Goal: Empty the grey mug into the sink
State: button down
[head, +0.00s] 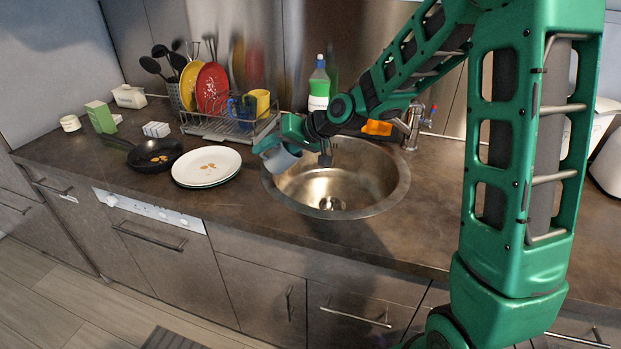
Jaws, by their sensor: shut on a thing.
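The grey mug (279,161) is held by my gripper (281,143) over the left rim of the sink. The mug looks tilted, but its opening and contents cannot be made out. My gripper is shut on the mug; its fingertips are partly hidden. The round metal sink (375,185) is set in the dark worktop, with its drain (332,203) visible at the bottom. I see no liquid falling from the mug.
A dish rack (215,128) with plates and mugs stands behind left. White plates (206,166) and a black pan (154,154) lie left of the sink. The worktop's front is clear.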

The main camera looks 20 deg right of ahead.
aim_at(294, 161)
jog(key=shift+d+r+t+y+p, duration=0.25)
jog(key=shift+r+t+y+p, duration=0.05)
jog(key=shift+y, duration=0.1)
jog(key=shift+s+d+f+t+y+p, duration=0.15)
jog(key=shift+d+t+y+p, duration=0.15)
jog(key=shift+y+p, duration=0.35)
jog(key=shift+s+d+r+m+t+y+p, duration=0.15)
jog(key=shift+d+r+m+t+y+p, duration=0.2)
jog(key=shift+r+y+p, duration=0.35)
dwell(0.8)
jog(key=shift+s+d+f+m+t+y+p, duration=0.15)
jog(key=shift+d+f+m+t+y+p, duration=0.25)
jog(key=shift+y+p, duration=0.3)
dwell(0.5)
jog(key=shift+s+d+f+t+y+p, duration=0.2)
jog(key=shift+d+t+y, duration=0.2)
jog(key=shift+d, duration=0.1)
jog(key=shift+s+d+f+t+y+p, duration=0.15)
jog(key=shift+s+d+t+y, duration=0.15)
jog(key=shift+d, duration=0.2)
jog(key=shift+d+r+m+y, duration=0.1)
jog(key=shift+d+m+y, duration=0.05)
jog(key=shift+m+y, duration=0.1)
dwell(0.3)
jog(key=shift+d+t, duration=0.2)
jog(key=shift+t, duration=0.05)
jog(key=shift+s+d+r+y, duration=0.1)
jog(key=shift+r+y, duration=0.05)
jog(key=shift+y, duration=0.15)
